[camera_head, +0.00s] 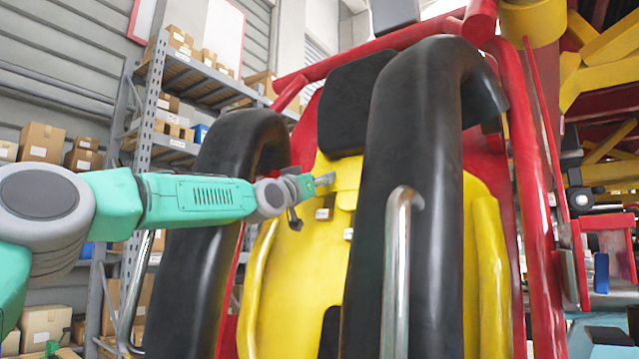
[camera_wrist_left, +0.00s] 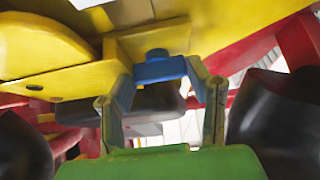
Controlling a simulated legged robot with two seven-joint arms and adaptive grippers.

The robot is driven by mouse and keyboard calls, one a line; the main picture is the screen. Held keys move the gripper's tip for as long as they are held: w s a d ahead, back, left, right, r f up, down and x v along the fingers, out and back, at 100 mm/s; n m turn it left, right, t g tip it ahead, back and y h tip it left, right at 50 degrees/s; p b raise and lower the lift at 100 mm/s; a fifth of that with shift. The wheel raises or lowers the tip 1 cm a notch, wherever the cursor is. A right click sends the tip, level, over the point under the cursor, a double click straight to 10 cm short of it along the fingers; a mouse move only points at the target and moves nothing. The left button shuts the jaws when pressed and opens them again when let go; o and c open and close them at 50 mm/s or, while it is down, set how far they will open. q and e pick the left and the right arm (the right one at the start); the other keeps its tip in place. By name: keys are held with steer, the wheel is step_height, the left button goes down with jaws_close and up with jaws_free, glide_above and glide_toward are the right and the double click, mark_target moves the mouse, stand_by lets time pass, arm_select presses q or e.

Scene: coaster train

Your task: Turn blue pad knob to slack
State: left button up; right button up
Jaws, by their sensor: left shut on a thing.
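The blue pad knob (camera_wrist_left: 158,69) is in the left wrist view, below a yellow part of the seat. It has a wide flat bar and a small round top. My left gripper (camera_head: 320,181) reaches in from the left to the yellow seat back (camera_head: 295,275) in the head view, between the two black shoulder restraints. In the left wrist view its two fingers (camera_wrist_left: 160,80) are shut on the two ends of the blue bar. The knob cannot be made out in the head view. The setting the knob stands at cannot be read. My right gripper is not in view.
A metal handle (camera_head: 398,270) stands before the right one. Red frame tubes (camera_head: 535,180) surround the seat. Shelves with boxes (camera_head: 40,142) are behind at left.

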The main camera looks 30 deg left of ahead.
arm_select(q)
steer(key=shift+n+y+b, duration=0.35)
steer(key=shift+n+y, duration=0.45)
steer(key=shift+n, duration=0.1)
steer(key=n, duration=0.1)
steer(key=n+y, duration=0.1)
steer(key=shift+d+r+n+y, duration=0.15)
steer(key=shift+d+n+y, duration=0.05)
steer(key=shift+n+y, duration=0.1)
steer(key=n+g+y, duration=0.1)
steer(key=n+y, duration=0.1)
steer(key=n, duration=0.1)
steer(key=n+y+p, duration=0.1)
steer(key=n+y, duration=0.1)
steer(key=n, duration=0.2)
steer(key=shift+s+r+g+y, duration=0.1)
steer(key=shift+r+g+y, duration=0.05)
steer(key=shift+g+y, duration=0.2)
steer(key=shift+r+n+g+y, duration=0.1)
steer(key=shift+n+g+y, duration=0.45)
steer(key=shift+n, duration=0.75)
steer(key=shift+f+n+g+y, duration=0.1)
steer(key=shift+n+g+y, duration=0.2)
steer(key=shift+n+g, duration=0.75)
steer(key=shift+r+n+g+y, duration=0.1)
steer(key=shift+n+g+y, duration=0.35)
steer(key=shift+n, duration=1.1)
steer(key=o, duration=0.7)
steer(key=shift+o, duration=0.7)
